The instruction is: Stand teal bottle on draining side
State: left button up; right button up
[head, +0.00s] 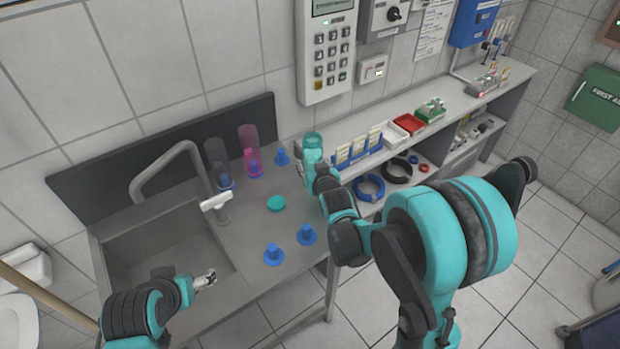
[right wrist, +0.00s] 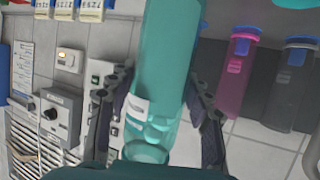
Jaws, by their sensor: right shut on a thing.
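The teal bottle (head: 313,141) is translucent and held in my right gripper (head: 316,160) above the right end of the draining side. In the right wrist view the bottle (right wrist: 168,60) fills the space between both fingers, with a white label on its side. The draining side (head: 245,228) is the grey flat surface right of the sink. A teal disc (head: 276,203) lies on it. Blue pegs stand on it at the back (head: 282,158) and front (head: 306,235), (head: 274,255). My left gripper (head: 206,280) is low over the sink's front area; its fingers are too small to judge.
A clear grey bottle (head: 216,158) and a pink bottle (head: 249,143) stand on blue bases at the back. The sink (head: 165,255) and tap (head: 165,165) are to the left. A shelf with racks and trays (head: 408,123) adjoins on the right.

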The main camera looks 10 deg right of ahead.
jog(key=shift+w+f, duration=0.25)
jog(key=shift+f, duration=0.25)
notch_tip(320, 180, down, 4)
jog(key=shift+r+b, duration=0.2)
jog(key=shift+b, duration=0.7)
jog(key=shift+r, duration=0.1)
jog(key=o, duration=1.3)
jog(key=shift+c, duration=0.2)
